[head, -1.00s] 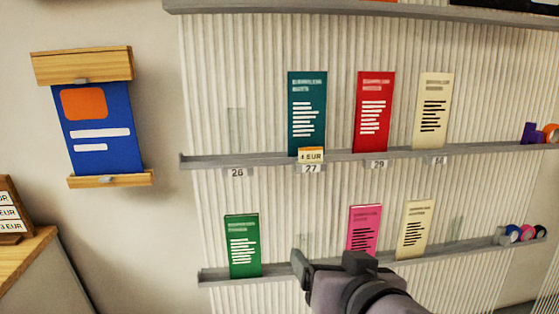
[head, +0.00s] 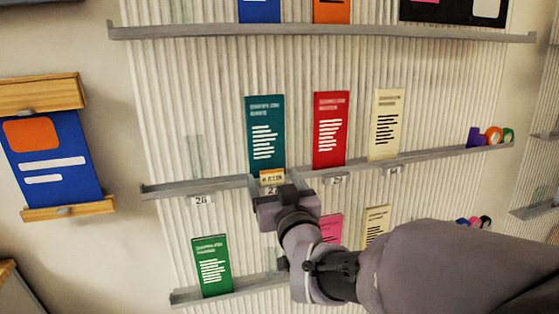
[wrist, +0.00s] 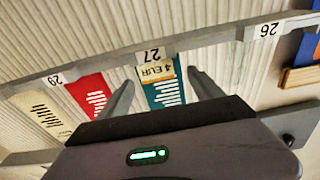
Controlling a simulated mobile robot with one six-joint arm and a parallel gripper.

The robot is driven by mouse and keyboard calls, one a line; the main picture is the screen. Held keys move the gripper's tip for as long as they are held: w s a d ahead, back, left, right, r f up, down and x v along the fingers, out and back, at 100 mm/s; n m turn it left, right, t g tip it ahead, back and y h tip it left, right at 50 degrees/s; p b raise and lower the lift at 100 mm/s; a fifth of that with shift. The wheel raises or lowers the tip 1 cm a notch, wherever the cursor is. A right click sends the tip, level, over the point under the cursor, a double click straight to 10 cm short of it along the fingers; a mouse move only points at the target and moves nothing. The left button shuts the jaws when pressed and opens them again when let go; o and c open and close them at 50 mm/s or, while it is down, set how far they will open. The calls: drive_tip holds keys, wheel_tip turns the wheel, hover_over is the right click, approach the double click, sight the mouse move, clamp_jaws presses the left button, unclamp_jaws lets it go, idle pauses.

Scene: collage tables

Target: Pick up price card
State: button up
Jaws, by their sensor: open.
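The price card (head: 272,177) is a small cream card with an orange top, reading like "4 EUR" in the wrist view (wrist: 157,69). It stands at the front of the middle shelf before a teal leaflet (head: 266,130), above the label 27 (wrist: 152,54). My gripper (head: 279,186) is just in front of and below the card, hiding part of the label in the head view. In the wrist view my gripper (wrist: 161,76) is open, its fingers on either side of the card with gaps. Nothing is held.
On the same grey shelf (head: 225,185) stand a red leaflet (head: 331,130) and a cream leaflet (head: 386,125) to the right. Below are green (head: 211,265) and pink (head: 331,228) leaflets. Tape rolls (head: 493,136) lie at the right end. A blue poster (head: 50,160) hangs left.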

sight(272, 173)
drive_tip(key=x, duration=0.3)
drive_tip(key=shift+w, duration=0.35)
drive_tip(key=shift+s+d+r, duration=0.1)
drive_tip(key=shift+c, duration=0.2)
drive_tip(key=c, duration=1.3)
